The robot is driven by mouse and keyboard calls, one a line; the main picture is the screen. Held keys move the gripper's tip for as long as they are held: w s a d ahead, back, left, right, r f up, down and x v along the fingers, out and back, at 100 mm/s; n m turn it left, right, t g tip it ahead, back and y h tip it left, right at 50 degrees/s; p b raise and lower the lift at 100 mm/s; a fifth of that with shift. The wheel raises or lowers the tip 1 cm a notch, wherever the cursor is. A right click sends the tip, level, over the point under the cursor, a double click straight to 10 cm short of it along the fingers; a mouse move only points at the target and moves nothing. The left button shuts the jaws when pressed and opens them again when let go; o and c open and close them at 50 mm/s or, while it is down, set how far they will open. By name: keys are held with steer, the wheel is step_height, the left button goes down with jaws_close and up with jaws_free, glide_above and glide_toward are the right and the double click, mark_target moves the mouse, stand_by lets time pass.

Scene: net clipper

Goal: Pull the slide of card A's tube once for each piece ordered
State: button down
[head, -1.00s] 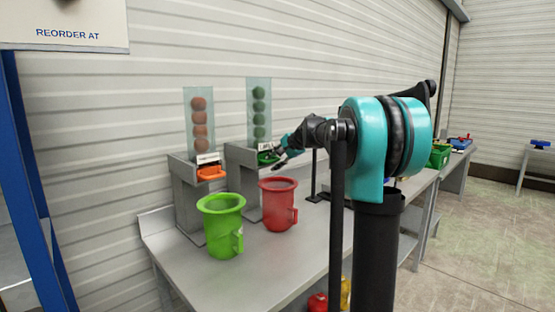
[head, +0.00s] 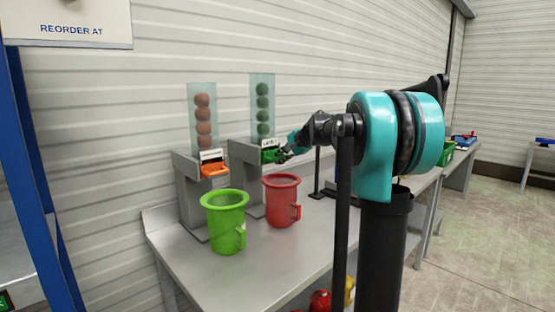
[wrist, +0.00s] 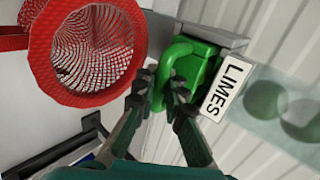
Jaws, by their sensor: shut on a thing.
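The limes tube (head: 262,105) stands clear and upright against the wall, holding a column of green balls. Its green slide (head: 270,157) is at the foot; the wrist view shows its looped handle beside the LIMES label (wrist: 226,90). My gripper (wrist: 163,88) is shut on the green slide's handle. A second tube (head: 202,115) on the left holds brown-orange balls above an orange slide (head: 214,170). A card (head: 70,25) at top left reads REORDER AT; its other text is out of view, and I cannot tell which is card A.
A red mug (head: 282,203) stands below the limes tube, close to my gripper, and a green mug (head: 226,222) below the other tube. The grey bench (head: 240,275) is clear in front of the mugs.

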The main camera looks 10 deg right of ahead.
steer(key=s+d, duration=0.5)
steer(key=s, duration=0.2)
stand_by(0.9)
steer(key=shift+d, duration=0.1)
stand_by(0.4)
steer(key=w+a, duration=0.6)
steer(key=w, duration=0.2)
steer(key=shift+w, duration=0.15)
stand_by(0.9)
steer(key=shift+d, duration=0.1)
stand_by(0.4)
steer(key=s+d, duration=0.6)
steer(key=s, duration=0.2)
steer(key=shift+s, duration=0.2)
stand_by(0.7)
stand_by(0.6)
